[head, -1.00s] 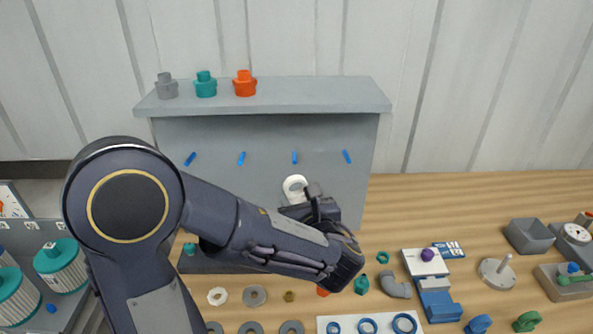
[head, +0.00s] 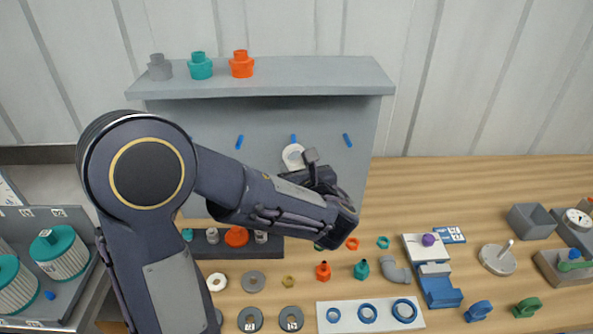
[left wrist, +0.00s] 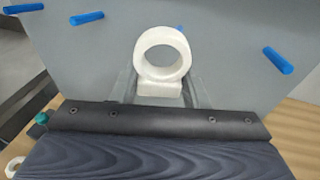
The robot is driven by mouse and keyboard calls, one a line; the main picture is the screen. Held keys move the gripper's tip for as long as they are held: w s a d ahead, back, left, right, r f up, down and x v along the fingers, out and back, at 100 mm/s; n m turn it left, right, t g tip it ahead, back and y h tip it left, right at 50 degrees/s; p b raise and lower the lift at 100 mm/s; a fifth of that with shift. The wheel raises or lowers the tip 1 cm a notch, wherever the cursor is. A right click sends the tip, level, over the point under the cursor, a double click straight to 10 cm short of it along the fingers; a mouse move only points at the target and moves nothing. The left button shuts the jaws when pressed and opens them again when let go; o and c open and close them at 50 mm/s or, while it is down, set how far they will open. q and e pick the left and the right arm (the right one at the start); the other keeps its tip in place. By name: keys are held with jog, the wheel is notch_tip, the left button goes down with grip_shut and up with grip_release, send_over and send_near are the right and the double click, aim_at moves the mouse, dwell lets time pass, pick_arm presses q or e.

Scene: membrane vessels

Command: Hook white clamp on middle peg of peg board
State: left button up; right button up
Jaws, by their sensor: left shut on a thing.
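The white clamp (head: 292,157) is a ring on a small block foot. My left gripper (head: 312,174) is shut on the foot; in the left wrist view the clamp (left wrist: 163,87) stands upright between the fingers, ring up. The grey peg board (head: 265,125) faces me with blue pegs. The ring is just below the peg (head: 293,138) second from the right. In the left wrist view that peg (left wrist: 181,28) shows only partly, at the ring's upper right edge. I see no peg through the ring's hole. My right gripper is not in view.
A shelf (head: 290,88) tops the board, with grey, teal and orange fittings. My left arm hides part of the board and its leftmost peg. Rings, nuts and a white mat (head: 388,326) lie on the wooden table below. A tray with filters (head: 60,255) stands left.

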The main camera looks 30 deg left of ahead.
aim_at(299, 159)
pick_arm(q)
jog(key=shift+w+a+f, duration=0.1)
jog(key=shift+w+a, duration=0.35)
jog(key=shift+w, duration=0.25)
jog(key=shift+w+a+f, duration=0.1)
jog(key=shift+w+a, duration=0.35)
jog(key=shift+w, duration=0.3)
jog(key=shift+w+a, duration=0.45)
jog(key=shift+w, duration=0.25)
jog(key=shift+w+a+f+b, duration=0.35)
jog(key=shift+w+f+b, duration=0.15)
jog(key=shift+w+b, duration=0.1)
jog(key=o, duration=1.1)
